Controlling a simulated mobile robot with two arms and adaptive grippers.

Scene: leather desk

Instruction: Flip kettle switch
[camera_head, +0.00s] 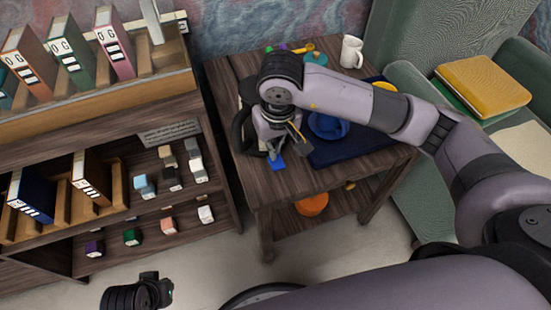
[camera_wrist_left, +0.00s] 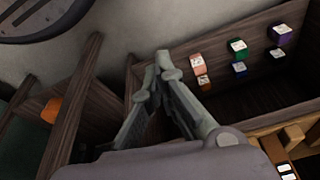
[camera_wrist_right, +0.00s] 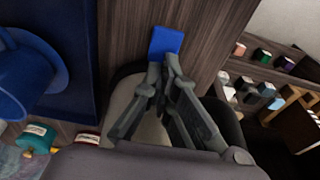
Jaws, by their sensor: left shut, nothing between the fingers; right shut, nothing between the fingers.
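The blue switch (camera_head: 277,162) shows at the front edge of the wooden table, just below my right gripper (camera_head: 271,152). The kettle is mostly hidden behind that gripper; its dark handle (camera_head: 240,130) shows to the left. In the right wrist view, the blue switch (camera_wrist_right: 166,40) lies just beyond the closed fingertips of my right gripper (camera_wrist_right: 163,62). Whether they touch it I cannot tell. The pale kettle body (camera_wrist_right: 122,92) is partly behind the fingers. My left gripper (camera_wrist_left: 163,60) is shut and empty, away from the kettle, facing the shelf.
The wooden table (camera_head: 258,188) also holds a blue bowl (camera_head: 328,125) on a dark blue cloth and a white mug (camera_head: 351,51). A bookshelf (camera_head: 190,95) with binders and small blocks stands close on the left. A green armchair (camera_head: 405,80) stands on the right.

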